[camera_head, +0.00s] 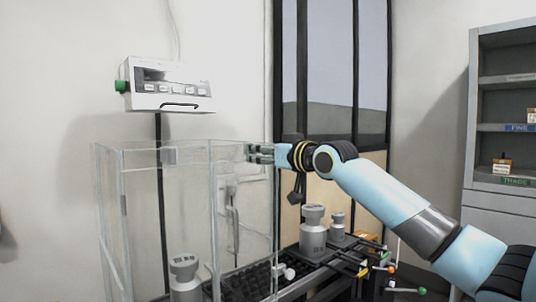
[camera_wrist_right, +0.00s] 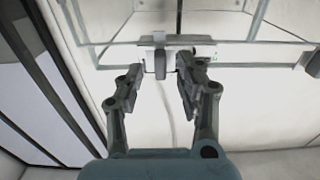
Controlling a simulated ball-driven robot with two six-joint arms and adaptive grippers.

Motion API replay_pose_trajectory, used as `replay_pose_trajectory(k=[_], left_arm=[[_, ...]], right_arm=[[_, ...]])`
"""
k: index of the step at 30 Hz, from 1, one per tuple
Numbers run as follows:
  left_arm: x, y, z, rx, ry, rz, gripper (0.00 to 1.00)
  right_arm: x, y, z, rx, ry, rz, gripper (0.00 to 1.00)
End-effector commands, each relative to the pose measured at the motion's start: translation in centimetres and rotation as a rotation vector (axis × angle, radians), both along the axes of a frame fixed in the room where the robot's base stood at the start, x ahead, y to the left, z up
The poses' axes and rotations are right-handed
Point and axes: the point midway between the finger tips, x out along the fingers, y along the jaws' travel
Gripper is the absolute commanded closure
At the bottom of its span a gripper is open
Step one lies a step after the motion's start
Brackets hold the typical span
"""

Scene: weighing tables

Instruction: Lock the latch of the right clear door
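The clear door (camera_head: 245,225) is the transparent right side of a box-like enclosure on the left of the head view. My right gripper (camera_head: 258,154) reaches in from the right and is at the upper right edge of this enclosure. In the right wrist view, my right gripper (camera_wrist_right: 158,80) has its two fingers apart. A small dark upright tab, probably the latch (camera_wrist_right: 160,64), sits on a pale mount just beyond and between the fingertips. I cannot tell whether a finger touches it. My left gripper is not in view.
Metal weights (camera_head: 313,235) stand right of the enclosure, and another weight (camera_head: 185,275) shows through its clear front. A white control box (camera_head: 170,90) is on the wall above. A grey shelf unit (camera_head: 500,150) stands at the right.

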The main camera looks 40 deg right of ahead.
Motion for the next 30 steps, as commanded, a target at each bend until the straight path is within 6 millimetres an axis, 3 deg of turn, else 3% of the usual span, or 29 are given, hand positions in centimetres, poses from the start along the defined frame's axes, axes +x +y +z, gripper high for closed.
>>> replay_pose_trajectory(k=[5, 10, 30], left_arm=[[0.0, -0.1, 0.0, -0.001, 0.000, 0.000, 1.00], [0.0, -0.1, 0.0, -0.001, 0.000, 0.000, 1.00], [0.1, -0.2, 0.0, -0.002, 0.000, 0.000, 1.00]], right_arm=[[-3.5, -0.2, -0.1, -0.011, 0.003, 0.003, 0.63], [-5.2, -0.4, -0.1, -0.005, 0.003, 0.000, 0.63], [-5.7, -0.4, -0.2, 0.000, 0.003, 0.001, 0.63]])
